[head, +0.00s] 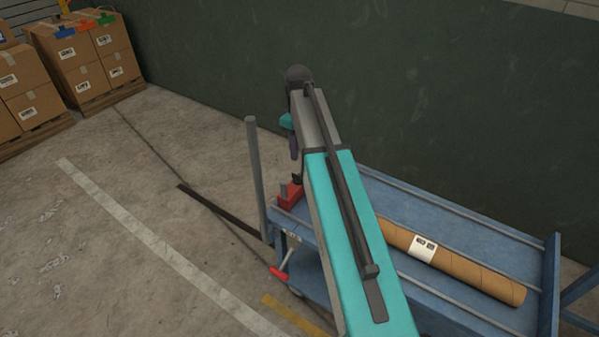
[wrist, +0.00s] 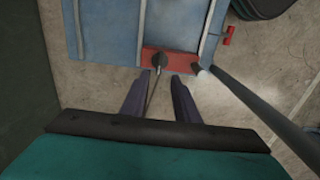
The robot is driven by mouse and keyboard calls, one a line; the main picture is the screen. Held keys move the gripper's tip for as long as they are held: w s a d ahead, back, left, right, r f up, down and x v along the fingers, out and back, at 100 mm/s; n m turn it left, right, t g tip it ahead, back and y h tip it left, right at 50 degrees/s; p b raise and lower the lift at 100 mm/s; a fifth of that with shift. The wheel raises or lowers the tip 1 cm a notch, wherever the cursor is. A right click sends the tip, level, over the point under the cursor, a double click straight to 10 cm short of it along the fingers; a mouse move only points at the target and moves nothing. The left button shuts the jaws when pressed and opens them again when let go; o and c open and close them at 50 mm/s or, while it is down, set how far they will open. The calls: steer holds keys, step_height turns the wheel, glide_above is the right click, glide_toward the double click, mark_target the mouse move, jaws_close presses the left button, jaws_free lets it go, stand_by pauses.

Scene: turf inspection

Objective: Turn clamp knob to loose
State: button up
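The clamp is a red block (head: 289,196) on the near left end of the blue cart (head: 455,215); it also shows in the wrist view (wrist: 181,62). A dark round knob (wrist: 158,60) sits on the red block, and a thin rod runs from it toward me. In the head view the knob (head: 297,178) is small and partly hidden by my arm. My gripper (wrist: 160,83) has two dark fingers spread apart, with the knob just beyond the tips, roughly in line with the gap. In the head view my gripper (head: 294,155) is above the clamp. I see no contact.
A grey post (head: 255,170) stands close beside the clamp. A cardboard tube (head: 470,274) with a white label lies on the cart. A red handle (head: 279,273) hangs below the cart's end. A dark green wall (head: 420,90) stands behind. Stacked boxes (head: 90,60) are far left; floor between is open.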

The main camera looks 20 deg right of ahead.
mark_target(299, 175)
step_height(299, 175, down, 11)
steer(key=shift+r, duration=0.2)
stand_by(0.4)
steer(key=shift+p, duration=0.3)
jaws_close()
